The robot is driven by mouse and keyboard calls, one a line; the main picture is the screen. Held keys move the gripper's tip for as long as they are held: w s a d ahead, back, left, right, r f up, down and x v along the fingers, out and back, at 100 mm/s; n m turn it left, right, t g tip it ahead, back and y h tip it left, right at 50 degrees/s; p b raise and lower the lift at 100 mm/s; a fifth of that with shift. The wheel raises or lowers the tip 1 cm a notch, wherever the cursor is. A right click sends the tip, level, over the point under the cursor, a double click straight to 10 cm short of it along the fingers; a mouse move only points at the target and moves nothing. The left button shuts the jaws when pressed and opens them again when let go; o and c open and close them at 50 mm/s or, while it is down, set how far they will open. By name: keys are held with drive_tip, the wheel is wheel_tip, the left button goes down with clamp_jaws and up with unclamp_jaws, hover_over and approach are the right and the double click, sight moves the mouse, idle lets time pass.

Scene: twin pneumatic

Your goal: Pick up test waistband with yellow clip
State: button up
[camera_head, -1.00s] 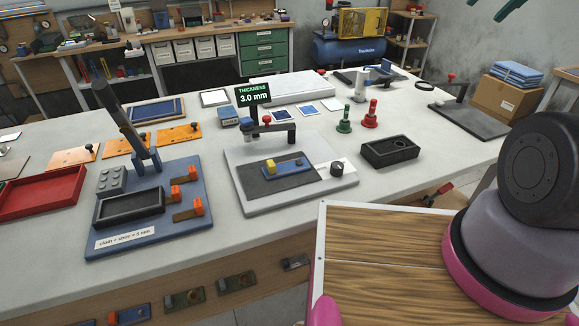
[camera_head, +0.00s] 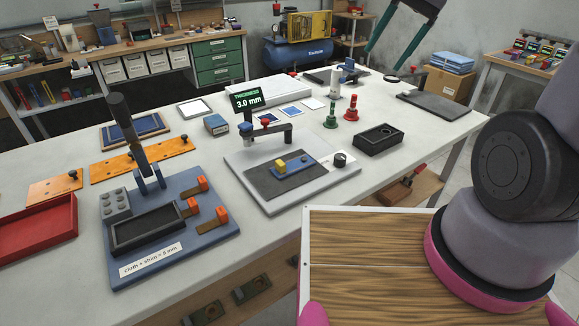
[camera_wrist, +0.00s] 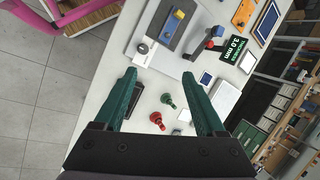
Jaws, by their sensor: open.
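The test waistband is a blue strip (camera_head: 297,168) with a yellow clip (camera_head: 280,167) at its left end. It lies on a dark pad of the grey thickness gauge (camera_head: 262,204) on the white table. In the wrist view the blue strip (camera_wrist: 171,25) and yellow clip (camera_wrist: 179,14) show at the top, beyond the fingertips. My gripper (camera_head: 390,58) has green fingers and is in the air at the upper right, apart from the waistband. In the wrist view my gripper (camera_wrist: 158,74) is open, with nothing between its fingers.
The gauge's arm and the "3.0 mm" display (camera_head: 247,99) stand behind the strip. A green peg (camera_head: 331,115), a red peg (camera_head: 352,108) and a black box (camera_head: 378,139) are to its right. A blue fixture (camera_head: 190,238) is at left.

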drive_tip(key=w+a+f+m+g+y, duration=0.2)
drive_tip(key=w+a+f+g, duration=0.15)
drive_tip(key=a+f, duration=0.5)
drive_tip(key=m+g+y, duration=0.3)
drive_tip(key=g+y, duration=0.1)
drive_tip(key=g, duration=0.1)
approach(282, 162)
drive_tip(key=x, duration=0.4)
drive_tip(key=shift+s+a+r, duration=0.15)
drive_tip(key=shift+s+r, duration=0.1)
drive_tip(key=x, duration=0.6)
drive_tip(key=shift+w+a+f, duration=0.1)
drive_tip(key=shift+a+f, duration=0.05)
drive_tip(key=shift+f, duration=0.25)
clamp_jaws()
